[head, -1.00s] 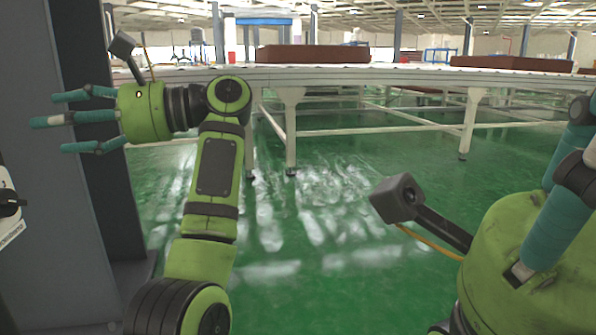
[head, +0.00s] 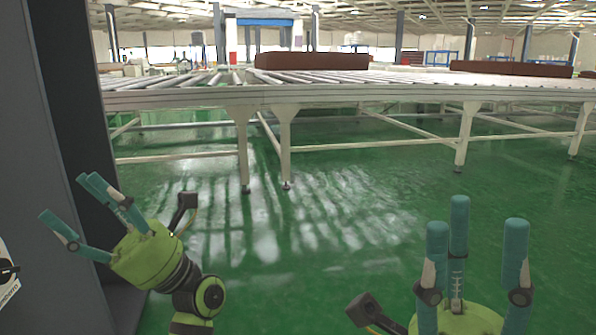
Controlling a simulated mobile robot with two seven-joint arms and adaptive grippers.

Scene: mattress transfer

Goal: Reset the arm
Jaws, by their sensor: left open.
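My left gripper (head: 84,215) is in the lower left of the head view. Its teal fingers are spread open and empty, pointing up and to the left, close in front of the dark cabinet. My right gripper (head: 475,228) is at the lower right, with its teal fingers pointing up, spread apart and with nothing between them. The lower parts of both arms are cut off by the bottom edge of the picture.
A dark grey cabinet or panel (head: 45,130) stands at the left edge. A white roller conveyor (head: 350,93) crosses ahead, with brown mattresses (head: 312,61) on it farther back. The green floor (head: 330,225) between is clear.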

